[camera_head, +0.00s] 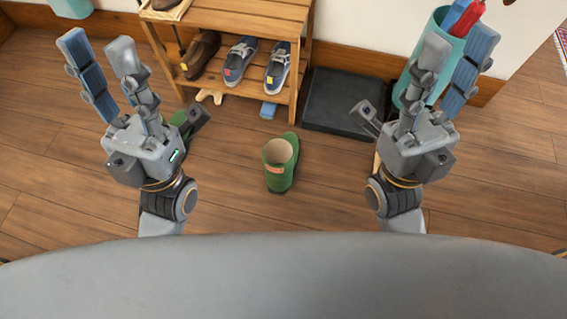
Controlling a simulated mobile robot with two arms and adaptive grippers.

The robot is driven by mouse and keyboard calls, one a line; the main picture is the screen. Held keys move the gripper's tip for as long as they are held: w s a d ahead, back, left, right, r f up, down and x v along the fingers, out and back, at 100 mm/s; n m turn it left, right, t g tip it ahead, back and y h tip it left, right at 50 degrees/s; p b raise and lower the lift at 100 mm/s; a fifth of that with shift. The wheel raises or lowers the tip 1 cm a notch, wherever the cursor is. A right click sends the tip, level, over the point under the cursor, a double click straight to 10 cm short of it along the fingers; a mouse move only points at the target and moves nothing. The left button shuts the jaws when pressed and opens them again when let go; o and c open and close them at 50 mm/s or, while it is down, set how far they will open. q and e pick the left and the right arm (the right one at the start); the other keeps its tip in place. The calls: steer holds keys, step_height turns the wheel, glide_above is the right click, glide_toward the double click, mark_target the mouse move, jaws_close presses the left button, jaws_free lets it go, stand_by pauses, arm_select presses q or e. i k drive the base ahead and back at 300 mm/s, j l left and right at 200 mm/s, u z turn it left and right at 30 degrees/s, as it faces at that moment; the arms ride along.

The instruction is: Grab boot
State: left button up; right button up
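A green boot (280,165) stands upright on the wood floor, between my two grippers and apart from both. Another green item (180,118), perhaps a second boot, is mostly hidden behind my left gripper. My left gripper (95,58) is at the left, its fingers spread and empty. My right gripper (450,65) is at the right, also with fingers apart and empty.
A wooden shoe rack (225,18) stands at the back with a brown shoe (201,54) and blue shoes (240,60) on its shelf. A dark flat box (347,100) lies right of it. A teal bin (436,30) stands behind my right gripper. Floor around the boot is clear.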

mark_target(281, 155)
steer(key=k+u, duration=0.35)
steer(key=k+j+u, duration=0.35)
steer(key=i+l+u, duration=0.1)
steer(key=l+u, duration=0.25)
steer(key=l, duration=0.4)
steer(key=l+u, duration=0.35)
steer(key=l, duration=0.35)
steer(key=k+l+u, duration=0.1)
steer(key=l+u, duration=0.25)
steer(key=l, duration=0.4)
steer(key=k+l, duration=0.1)
steer(key=l, duration=0.35)
steer(key=k+l, duration=0.1)
steer(key=l, duration=0.85)
steer(key=k, duration=0.05)
